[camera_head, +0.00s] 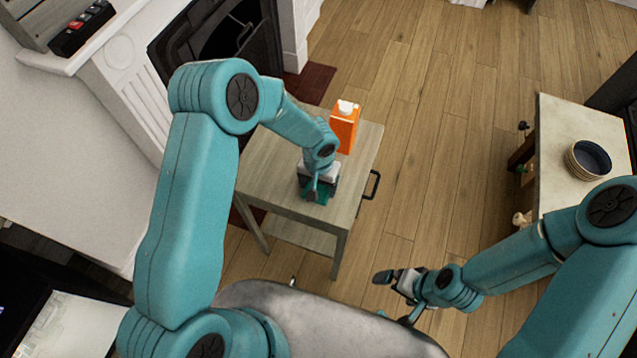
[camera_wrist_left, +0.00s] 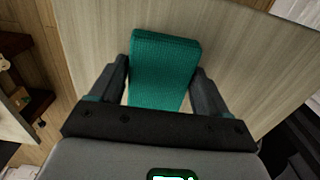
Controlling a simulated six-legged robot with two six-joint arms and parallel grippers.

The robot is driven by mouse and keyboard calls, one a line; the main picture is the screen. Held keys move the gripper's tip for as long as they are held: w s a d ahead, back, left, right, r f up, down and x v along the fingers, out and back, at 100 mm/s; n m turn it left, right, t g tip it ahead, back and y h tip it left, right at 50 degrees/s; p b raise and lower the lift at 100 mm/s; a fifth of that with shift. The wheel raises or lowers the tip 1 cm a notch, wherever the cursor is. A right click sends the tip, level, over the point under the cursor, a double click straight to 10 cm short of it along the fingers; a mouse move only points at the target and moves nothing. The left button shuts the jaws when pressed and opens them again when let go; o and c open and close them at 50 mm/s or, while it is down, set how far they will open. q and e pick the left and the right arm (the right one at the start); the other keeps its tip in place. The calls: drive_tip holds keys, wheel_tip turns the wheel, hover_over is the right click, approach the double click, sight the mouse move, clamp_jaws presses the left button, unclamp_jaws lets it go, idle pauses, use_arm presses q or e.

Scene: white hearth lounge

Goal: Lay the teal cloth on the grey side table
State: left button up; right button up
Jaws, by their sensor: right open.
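My left gripper (camera_head: 318,190) points down at the table in the head view and partly hides the cloth (camera_wrist_left: 165,60). I cannot tell whether the cloth rests on the top or is just above it. My right gripper (camera_head: 393,283) is open and empty over the floor, right of the table.
An orange carton (camera_head: 343,130) with a white cap stands on the far side of the grey table. A dark handle (camera_head: 371,185) sticks out from its right edge. A pale table (camera_head: 560,130) with a round bowl (camera_head: 588,160) is at right. A fireplace (camera_head: 215,40) stands behind, left.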

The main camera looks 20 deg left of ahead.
sight(318, 186)
use_arm(q)
drive_tip(key=o, duration=0.3)
drive_tip(key=shift+r+p, duration=0.25)
drive_tip(key=shift+p, duration=0.1)
wheel_tip(318, 186, up, 12)
drive_tip(key=b, duration=0.1)
drive_tip(key=shift+f, duration=0.1)
drive_tip(key=shift+s, duration=0.1)
idle(0.4)
